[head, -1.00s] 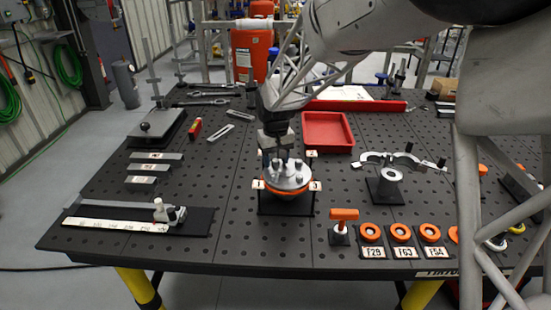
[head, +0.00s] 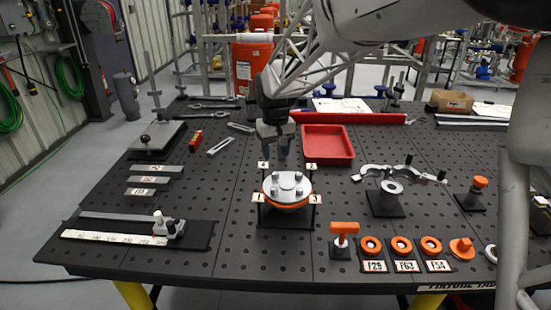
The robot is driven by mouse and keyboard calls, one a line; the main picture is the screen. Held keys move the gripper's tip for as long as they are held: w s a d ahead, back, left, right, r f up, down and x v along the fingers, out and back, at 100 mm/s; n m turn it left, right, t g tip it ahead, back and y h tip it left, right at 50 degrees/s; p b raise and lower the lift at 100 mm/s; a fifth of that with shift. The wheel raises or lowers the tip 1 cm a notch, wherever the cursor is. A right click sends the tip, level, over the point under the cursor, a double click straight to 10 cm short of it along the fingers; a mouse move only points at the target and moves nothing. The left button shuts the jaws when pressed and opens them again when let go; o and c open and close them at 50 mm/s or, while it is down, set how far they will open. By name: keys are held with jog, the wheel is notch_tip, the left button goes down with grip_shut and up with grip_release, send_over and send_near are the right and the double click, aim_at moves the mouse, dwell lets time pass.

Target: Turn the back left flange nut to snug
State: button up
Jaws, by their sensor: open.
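The round grey flange (head: 288,187) with an orange ring beneath it sits on a dark stand near the middle of the table. Several nuts on studs stand on its top. The back left flange nut (head: 280,176) is small in the head view, and how tight it sits cannot be told. Small white number tags stand at the corners of the stand. My gripper (head: 276,150) points down, open, above and behind the back left of the flange. It appears apart from the nut, with nothing seen between its fingers.
A red tray (head: 328,145) lies behind and right of the flange. A T-handled orange tool (head: 344,231) and orange rings (head: 402,246) stand in front right. A caliper (head: 168,228) and steel bars lie left. Bare table surrounds the flange stand.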

aim_at(274, 173)
jog(key=shift+r, duration=0.2)
dwell(0.4)
jog(key=n, duration=0.6)
jog(key=shift+a+n, duration=0.2)
jog(key=shift+n, duration=0.1)
jog(key=n, duration=0.5)
jog(key=shift+a, duration=0.1)
jog(key=shift+f, duration=0.15)
jog(key=shift+f, duration=3.8)
jog(key=shift+c, duration=0.2)
